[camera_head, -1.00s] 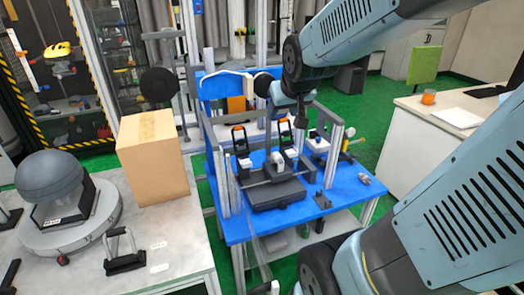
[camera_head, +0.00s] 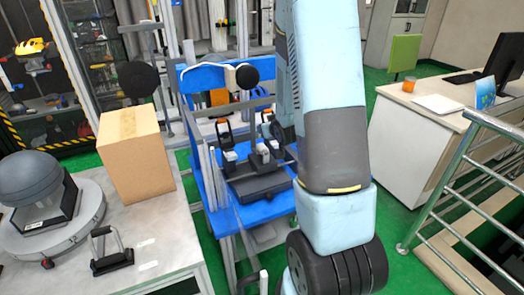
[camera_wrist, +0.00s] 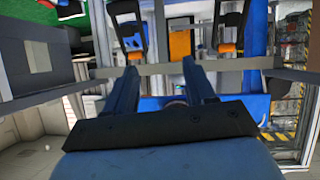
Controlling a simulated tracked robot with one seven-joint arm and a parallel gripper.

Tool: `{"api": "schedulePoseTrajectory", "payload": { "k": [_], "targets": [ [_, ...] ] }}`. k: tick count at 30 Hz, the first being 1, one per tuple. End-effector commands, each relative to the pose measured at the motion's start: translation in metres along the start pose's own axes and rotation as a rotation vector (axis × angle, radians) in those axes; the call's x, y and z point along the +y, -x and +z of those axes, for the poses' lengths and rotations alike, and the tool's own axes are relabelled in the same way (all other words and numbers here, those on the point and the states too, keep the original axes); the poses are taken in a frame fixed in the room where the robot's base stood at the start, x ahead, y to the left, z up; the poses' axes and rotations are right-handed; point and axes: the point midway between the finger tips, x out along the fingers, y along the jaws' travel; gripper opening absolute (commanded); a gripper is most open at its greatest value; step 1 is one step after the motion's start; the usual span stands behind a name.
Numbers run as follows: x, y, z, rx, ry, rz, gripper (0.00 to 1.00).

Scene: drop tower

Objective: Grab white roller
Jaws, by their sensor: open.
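On the blue drop-tower table (camera_head: 222,215), a small pale rounded part (camera_head: 262,150) sits above a black base block (camera_head: 260,187). I cannot tell if it is the white roller. My gripper (camera_wrist: 160,66) shows in the wrist view with its two fingers apart and nothing clearly held between them. A sliver of a pale round thing (camera_wrist: 177,102) shows low between the fingers, too small to identify. In the head view my arm hides the gripper and the table's right part.
Two black clamps with orange ends, left (camera_head: 224,134) and right (camera_head: 267,117), stand on the table. A grey bar (camera_wrist: 225,65) crosses ahead of the fingers. A cardboard box (camera_head: 135,155) stands on the left table. A metal railing (camera_head: 455,165) is at right.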

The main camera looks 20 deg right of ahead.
Motion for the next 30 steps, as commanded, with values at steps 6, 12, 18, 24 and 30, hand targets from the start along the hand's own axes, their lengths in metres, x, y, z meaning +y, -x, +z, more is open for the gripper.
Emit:
{"api": "schedulePoseTrajectory", "payload": {
  "k": [6,12,18,24,30],
  "targets": [
    [0.008,-0.026,0.047,0.078,-0.007,-0.022,0.54],
    [0.012,-0.037,0.088,0.16,-0.022,-0.051,0.54],
    [0.015,-0.038,0.122,0.233,-0.043,-0.075,0.54],
    [0.015,-0.035,0.139,0.275,-0.057,-0.089,0.54],
    [0.014,-0.048,0.138,0.287,-0.059,-0.093,0.54]
  ]
}}
